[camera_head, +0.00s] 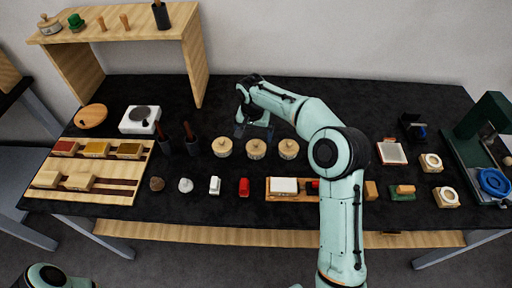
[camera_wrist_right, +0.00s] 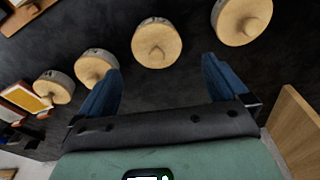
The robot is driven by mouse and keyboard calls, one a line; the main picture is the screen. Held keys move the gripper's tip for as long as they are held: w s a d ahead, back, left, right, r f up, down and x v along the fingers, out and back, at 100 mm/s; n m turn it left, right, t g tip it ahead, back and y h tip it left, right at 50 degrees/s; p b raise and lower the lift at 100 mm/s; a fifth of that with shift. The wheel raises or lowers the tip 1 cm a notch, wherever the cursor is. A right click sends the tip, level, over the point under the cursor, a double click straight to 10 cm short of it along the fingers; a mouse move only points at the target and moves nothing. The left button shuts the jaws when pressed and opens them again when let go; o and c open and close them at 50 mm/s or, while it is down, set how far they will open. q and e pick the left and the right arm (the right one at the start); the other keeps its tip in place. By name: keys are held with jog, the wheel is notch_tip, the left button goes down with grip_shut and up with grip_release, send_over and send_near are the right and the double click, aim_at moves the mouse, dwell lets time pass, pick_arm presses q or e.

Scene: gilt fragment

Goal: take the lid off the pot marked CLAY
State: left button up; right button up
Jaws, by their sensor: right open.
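Several round pots with pale wooden knobbed lids stand in a row on the black table. The head view shows a left pot (camera_head: 222,147), a middle pot (camera_head: 256,149) and a right pot (camera_head: 288,149). The right wrist view shows four: a near-right one (camera_wrist_right: 242,20), a central one (camera_wrist_right: 157,43), one farther left (camera_wrist_right: 97,68) and one at far left (camera_wrist_right: 53,87). Their labels are too small to read, so I cannot tell which says CLAY. My right gripper (camera_head: 255,131) is open and empty behind the row; its fingers (camera_wrist_right: 160,90) touch no pot. My left gripper is out of view.
A wooden shelf (camera_head: 185,60) stands at the back left. Dark upright holders (camera_head: 192,146) with handles are left of the pots. A wooden tray with a white block (camera_head: 284,185) lies in front. A green press (camera_head: 480,130) stands at the far right.

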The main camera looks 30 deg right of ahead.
aim_at(256, 142)
jog(key=f, duration=0.5)
jog(key=shift+w+d+f, duration=0.1)
jog(key=shift+d+f, duration=0.2)
jog(key=shift+d, duration=0.1)
jog(key=c, duration=1)
